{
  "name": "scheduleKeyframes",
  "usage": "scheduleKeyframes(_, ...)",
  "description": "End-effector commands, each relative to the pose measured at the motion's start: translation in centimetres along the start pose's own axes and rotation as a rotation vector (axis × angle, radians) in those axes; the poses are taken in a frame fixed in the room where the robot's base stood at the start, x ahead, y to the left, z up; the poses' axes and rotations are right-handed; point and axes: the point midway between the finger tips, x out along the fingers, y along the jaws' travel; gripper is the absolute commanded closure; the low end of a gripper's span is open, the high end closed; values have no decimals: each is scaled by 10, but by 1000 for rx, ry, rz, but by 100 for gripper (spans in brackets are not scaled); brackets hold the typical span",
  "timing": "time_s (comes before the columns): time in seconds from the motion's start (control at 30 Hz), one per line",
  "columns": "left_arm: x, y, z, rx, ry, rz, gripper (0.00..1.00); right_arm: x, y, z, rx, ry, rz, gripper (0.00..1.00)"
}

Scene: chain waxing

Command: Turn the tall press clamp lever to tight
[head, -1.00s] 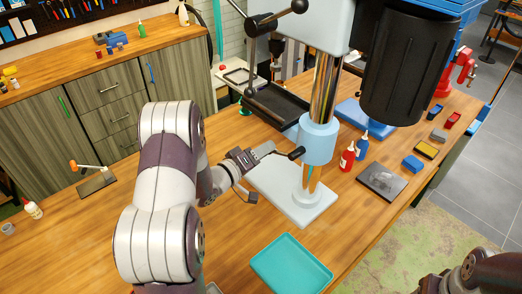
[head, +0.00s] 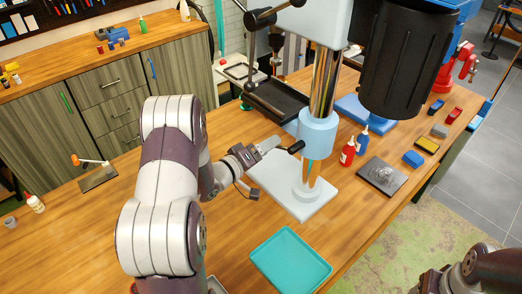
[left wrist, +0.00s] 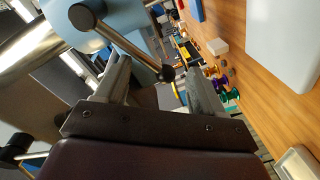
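The tall press (head: 324,85) has a shiny column with a light blue collar (head: 318,132). The clamp lever (head: 296,147) sticks out from the collar to the left, with a black end. In the left wrist view the lever (left wrist: 130,45) is a metal rod running from a black hub to a black ball knob (left wrist: 167,74). My left gripper (head: 276,144) is beside the lever's end. In the left wrist view its fingers (left wrist: 160,88) are apart, with the knob between their tips in the picture; contact cannot be told. My right gripper is out of view.
A teal tray (head: 290,262) lies in front of the press's pale base (head: 270,178). Red and blue bottles (head: 348,152) and a dark plate (head: 382,176) stand to the right. A black tray (head: 275,100) is behind the lever.

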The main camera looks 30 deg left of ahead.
Motion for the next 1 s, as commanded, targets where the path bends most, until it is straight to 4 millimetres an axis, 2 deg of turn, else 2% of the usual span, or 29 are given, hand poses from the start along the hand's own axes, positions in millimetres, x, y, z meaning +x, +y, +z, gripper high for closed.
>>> scheduleKeyframes(0.17, -20, -2, 0, 1, 5, -1, 31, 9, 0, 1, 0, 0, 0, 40)
scheduleKeyframes(0.4, -83, -4, 1, 1, 6, -4, 31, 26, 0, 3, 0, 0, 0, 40)
scheduleKeyframes(0.5, -105, -2, 1, 0, 5, -3, 31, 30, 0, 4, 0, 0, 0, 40)
scheduleKeyframes(0.6, -119, -1, 1, 0, 2, -2, 31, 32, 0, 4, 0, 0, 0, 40)
scheduleKeyframes(0.73, -126, 0, 1, 0, -1, -1, 31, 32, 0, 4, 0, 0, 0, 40)
scheduleKeyframes(1.0, -126, 0, 1, 0, -2, 0, 31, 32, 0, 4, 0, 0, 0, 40)
